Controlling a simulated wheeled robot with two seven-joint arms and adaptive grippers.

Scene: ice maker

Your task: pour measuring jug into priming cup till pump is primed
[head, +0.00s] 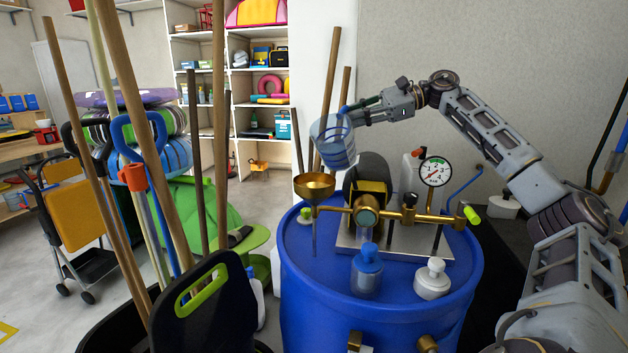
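The measuring jug (333,150), translucent with blue markings, is in the air above the brass priming cup (315,187). It looks tilted, and I cannot make out any stream of liquid. My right gripper (352,117) reaches in from the right and is shut on the jug at its upper right side. The funnel-shaped priming cup stands at the left end of the brass pipe of the pump (368,190), on a blue barrel. The round pressure gauge (434,171) is behind the pipe to the right. My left gripper is out of view.
The blue barrel (318,262) carries a blue-capped bottle (367,272) and a white bottle (432,280) at its front. Long wooden handles (168,130) and a black bin stand close on the left.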

